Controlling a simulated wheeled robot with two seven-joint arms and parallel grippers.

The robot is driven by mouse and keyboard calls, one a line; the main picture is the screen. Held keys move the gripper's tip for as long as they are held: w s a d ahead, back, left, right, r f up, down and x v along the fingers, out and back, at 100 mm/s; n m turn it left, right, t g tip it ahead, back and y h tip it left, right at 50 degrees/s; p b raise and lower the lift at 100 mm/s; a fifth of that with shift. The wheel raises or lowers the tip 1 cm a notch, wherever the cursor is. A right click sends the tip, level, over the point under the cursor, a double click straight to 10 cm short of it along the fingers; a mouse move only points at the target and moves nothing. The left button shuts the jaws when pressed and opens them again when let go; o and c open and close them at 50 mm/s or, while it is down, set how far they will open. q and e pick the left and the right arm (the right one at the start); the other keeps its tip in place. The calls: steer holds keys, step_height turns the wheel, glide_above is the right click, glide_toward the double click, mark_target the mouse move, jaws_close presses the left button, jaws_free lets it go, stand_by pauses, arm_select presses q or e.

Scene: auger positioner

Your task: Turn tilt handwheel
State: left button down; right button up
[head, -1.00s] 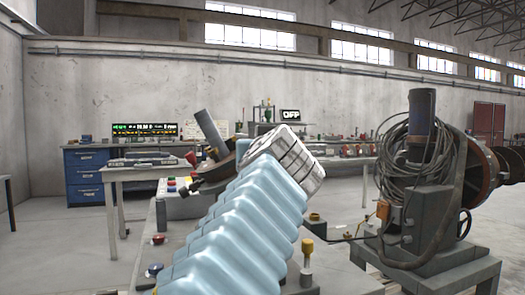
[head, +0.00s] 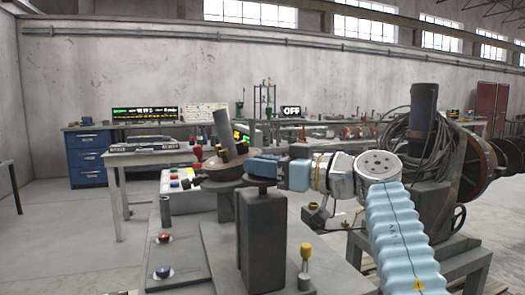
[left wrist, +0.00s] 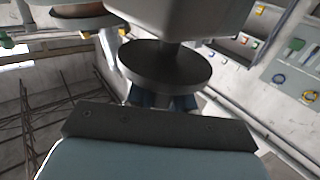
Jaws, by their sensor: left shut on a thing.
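The tilt handwheel (head: 262,182) is a small dark round disc on top of a dark upright post (head: 263,240). In the left wrist view, which is upside down, the disc (left wrist: 165,66) shows on its stem from a grey body. My left gripper (head: 264,165) reaches in from the right at the wheel's height, its blue fingers shut at the disc. The fingers (left wrist: 165,101) also show behind the disc in the wrist view, and their exact contact is hidden. A tilted round plate (head: 213,184) with a grey tube (head: 222,128) stands just left. My right gripper is not seen.
A control box with coloured buttons (head: 183,181) stands behind. A yellow-capped peg (head: 306,256) and red and blue buttons (head: 163,271) are on the near bench. A cable-wrapped machine (head: 424,120) stands right, near my left arm. Open floor lies left.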

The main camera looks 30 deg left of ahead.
arm_select(q)
steer(key=n+g, duration=0.2)
steer(key=g, duration=0.1)
steer(key=shift+w+r+p, duration=0.1)
steer(key=shift+p, duration=0.25)
steer(key=shift+n+g+h, duration=0.4)
steer(key=shift+n+g, duration=0.2)
steer(key=shift+g, duration=0.5)
steer(key=shift+d+n+g, duration=0.1)
steer(key=shift+n+g, duration=0.2)
steer(key=shift+r, duration=0.1)
steer(key=c, duration=1.1)
jaws_free()
